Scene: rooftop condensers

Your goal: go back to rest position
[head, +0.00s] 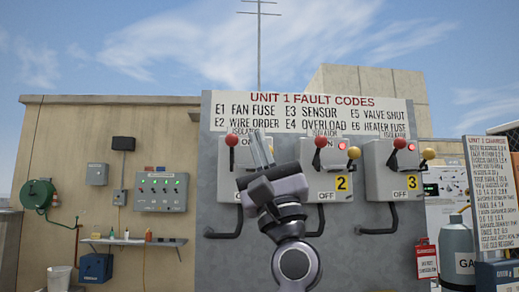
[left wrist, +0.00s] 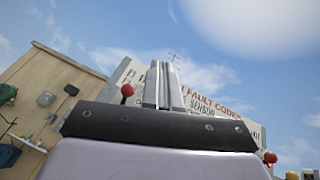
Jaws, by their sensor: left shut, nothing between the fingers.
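My left gripper (head: 259,148) stands raised in the middle of the head view, its fingers pointing up. It is shut with nothing between the fingers. It covers part of the leftmost isolator box (head: 228,181), with a red-knobbed lever (head: 232,141) beside the fingers. I cannot tell whether it touches the box. In the left wrist view the closed fingers (left wrist: 163,82) point up towards the fault code sign, with a red knob (left wrist: 127,90) to their left. My right gripper is not in view.
A grey panel bears the fault code sign (head: 308,106) and isolator boxes 2 (head: 331,186) and 3 (head: 393,188). A shelf (head: 133,241) is on the left wall. A gas cylinder (head: 457,247) and a code board (head: 492,193) stand at the right.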

